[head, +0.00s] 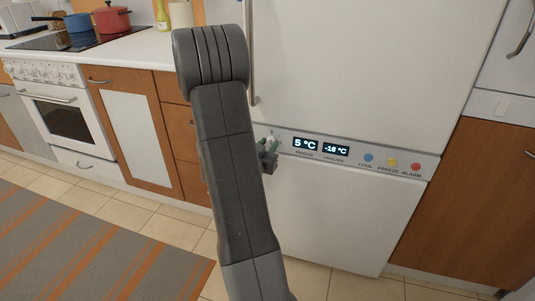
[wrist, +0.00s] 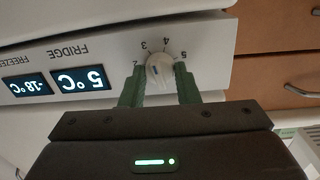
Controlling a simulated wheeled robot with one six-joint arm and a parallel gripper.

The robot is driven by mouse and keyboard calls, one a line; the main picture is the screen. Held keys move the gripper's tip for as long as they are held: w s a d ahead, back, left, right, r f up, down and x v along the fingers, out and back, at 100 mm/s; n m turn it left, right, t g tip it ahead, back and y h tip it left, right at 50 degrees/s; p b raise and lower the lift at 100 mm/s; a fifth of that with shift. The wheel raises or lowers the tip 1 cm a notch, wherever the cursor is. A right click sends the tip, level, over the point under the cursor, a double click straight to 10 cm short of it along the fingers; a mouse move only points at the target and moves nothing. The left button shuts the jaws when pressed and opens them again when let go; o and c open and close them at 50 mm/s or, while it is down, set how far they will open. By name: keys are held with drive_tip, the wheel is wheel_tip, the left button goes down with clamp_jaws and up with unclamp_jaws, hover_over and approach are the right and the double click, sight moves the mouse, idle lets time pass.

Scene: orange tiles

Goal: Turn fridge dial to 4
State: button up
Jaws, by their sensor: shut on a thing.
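The white fridge dial (wrist: 158,68) sits on the fridge's control panel, with the numbers 2, 3, 4 and 5 around it in the wrist view, which shows the panel text upside down. A small blue mark shows on the dial's face; I cannot tell exactly which number it points to. My gripper (wrist: 160,78) has its green fingers on either side of the dial, shut on it. In the head view my gripper (head: 268,157) is at the left end of the panel, partly hidden by my arm, with the dial barely visible.
The fridge display (head: 305,145) reads 5 °C and the freezer display (head: 336,150) -18 °C. Blue, yellow and red buttons (head: 391,162) lie to their right. A vertical door handle (head: 251,60) rises above. Cabinets and an oven (head: 60,117) stand left.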

drive_tip(key=m+b, duration=0.3)
drive_tip(key=shift+f, duration=0.15)
drive_tip(key=shift+m+b, duration=1.15)
drive_tip(key=shift+m, duration=0.15)
drive_tip(key=shift+r, duration=0.25)
drive_tip(key=o, duration=1)
drive_tip(key=shift+c, duration=0.2)
drive_tip(key=p+v, duration=0.2)
drive_tip(key=v, duration=1.1)
drive_tip(key=shift+s+r, duration=0.2)
drive_tip(key=shift+s, duration=0.2)
